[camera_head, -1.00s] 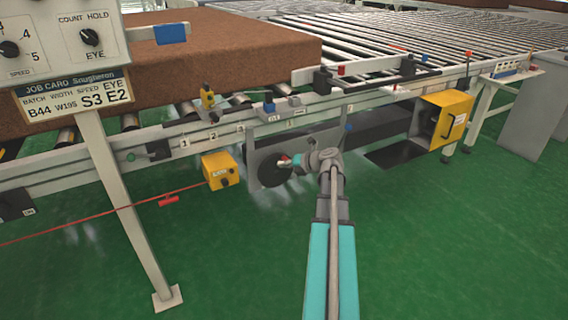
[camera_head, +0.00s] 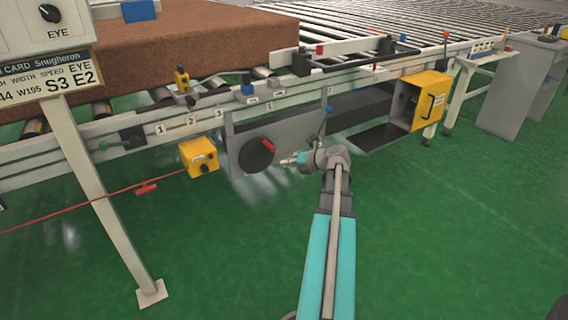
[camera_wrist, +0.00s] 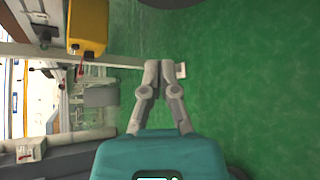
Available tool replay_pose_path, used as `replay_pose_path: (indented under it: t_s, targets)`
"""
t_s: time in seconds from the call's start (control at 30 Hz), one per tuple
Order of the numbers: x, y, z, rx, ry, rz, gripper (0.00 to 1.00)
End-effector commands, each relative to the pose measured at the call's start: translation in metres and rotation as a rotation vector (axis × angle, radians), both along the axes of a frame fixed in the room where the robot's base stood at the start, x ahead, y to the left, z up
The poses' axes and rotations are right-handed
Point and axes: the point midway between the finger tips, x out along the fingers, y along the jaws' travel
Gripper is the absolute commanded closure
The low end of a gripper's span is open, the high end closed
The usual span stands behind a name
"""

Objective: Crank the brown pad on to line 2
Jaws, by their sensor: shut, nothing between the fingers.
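The brown pad (camera_head: 200,45) lies on the roller conveyor at the upper left in the head view. Its right end reaches beyond the tags 1 (camera_head: 160,129), 2 (camera_head: 191,121) and 3 (camera_head: 219,114) on the front rail. Below the rail, a dark round crank wheel (camera_head: 252,158) with a red handle (camera_head: 268,146) sits on a grey panel (camera_head: 233,140). My gripper (camera_head: 287,160) is just right of the wheel, apart from the handle. In the wrist view my gripper (camera_wrist: 165,64) has its fingertips together with nothing between them. The crank is not clearly visible there.
A yellow box (camera_head: 199,157) stands left of the wheel, with a red cord (camera_head: 80,208) running to it. A larger yellow box (camera_head: 420,100) is at the right. A post (camera_head: 100,200) carries the job card. The green floor (camera_head: 440,240) in front is clear.

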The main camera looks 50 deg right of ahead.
Motion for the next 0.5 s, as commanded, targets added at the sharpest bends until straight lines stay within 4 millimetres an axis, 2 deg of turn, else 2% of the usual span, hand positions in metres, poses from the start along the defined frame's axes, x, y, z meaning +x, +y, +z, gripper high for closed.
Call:
replay_pose_path:
  t_s: [0.3, 0.5]
  targets:
    - [0.002, 0.003, 0.000, -0.015, 0.001, 0.012, 1.00]
    - [0.013, 0.026, -0.003, -0.115, 0.008, 0.094, 1.00]
